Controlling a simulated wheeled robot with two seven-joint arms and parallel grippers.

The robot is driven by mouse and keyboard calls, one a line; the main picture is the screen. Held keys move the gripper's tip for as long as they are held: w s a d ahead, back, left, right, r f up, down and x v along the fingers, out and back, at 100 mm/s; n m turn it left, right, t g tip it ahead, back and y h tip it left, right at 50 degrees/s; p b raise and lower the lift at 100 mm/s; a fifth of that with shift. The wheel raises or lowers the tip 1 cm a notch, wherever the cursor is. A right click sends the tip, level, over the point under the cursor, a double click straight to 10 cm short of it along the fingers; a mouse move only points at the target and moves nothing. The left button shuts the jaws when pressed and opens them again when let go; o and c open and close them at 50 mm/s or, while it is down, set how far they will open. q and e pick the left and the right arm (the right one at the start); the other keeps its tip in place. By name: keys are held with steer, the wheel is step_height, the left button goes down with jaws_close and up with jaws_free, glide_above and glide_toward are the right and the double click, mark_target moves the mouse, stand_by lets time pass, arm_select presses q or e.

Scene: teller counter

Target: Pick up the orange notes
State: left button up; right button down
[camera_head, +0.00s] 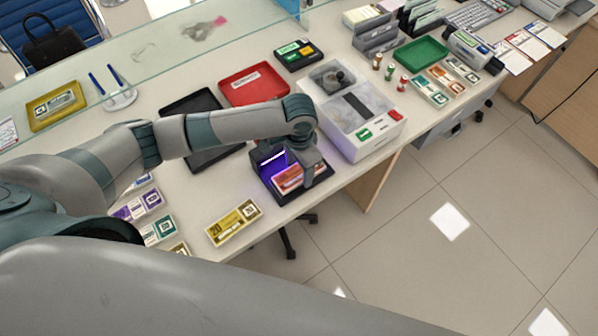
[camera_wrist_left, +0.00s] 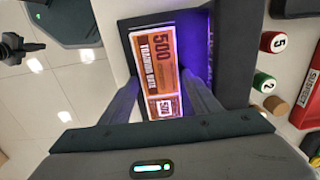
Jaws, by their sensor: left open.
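The orange notes (camera_head: 290,180), printed 500, lie on the black tray of a dark checking device (camera_head: 268,158) with a purple light, near the counter's front edge. They also show in the left wrist view (camera_wrist_left: 156,62). My left gripper (camera_head: 308,176) is over the device and points down at the notes. In the left wrist view its two fingers (camera_wrist_left: 163,90) are apart, one toward each side of the notes' near end. I cannot tell whether they touch the notes. The arm hides part of the device. My right gripper is not in view.
A white machine (camera_head: 376,142) stands close right of the device. A red tray (camera_head: 254,84) and a black tray (camera_head: 205,150) lie behind it. A yellow note bundle (camera_head: 234,222) lies in front left. A green tray (camera_head: 420,52) and more bundles are at the back right.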

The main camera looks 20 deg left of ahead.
mark_target(299, 172)
arm_select(q)
steer(key=c, duration=1)
steer(key=shift+o, duration=0.2)
steer(key=shift+r, duration=0.15)
steer(key=shift+r+b, duration=0.35)
steer(key=shift+r, duration=0.2)
step_height(299, 172, up, 2)
steer(key=shift+r+b, duration=0.25)
steer(key=shift+b, duration=0.3)
steer(key=w+d+r+b, duration=0.3)
steer(key=d+r, duration=0.4)
steer(key=d, duration=0.4)
steer(key=shift+w+d+b, duration=0.15)
steer(key=shift+b, duration=0.15)
steer(key=shift+r, duration=0.1)
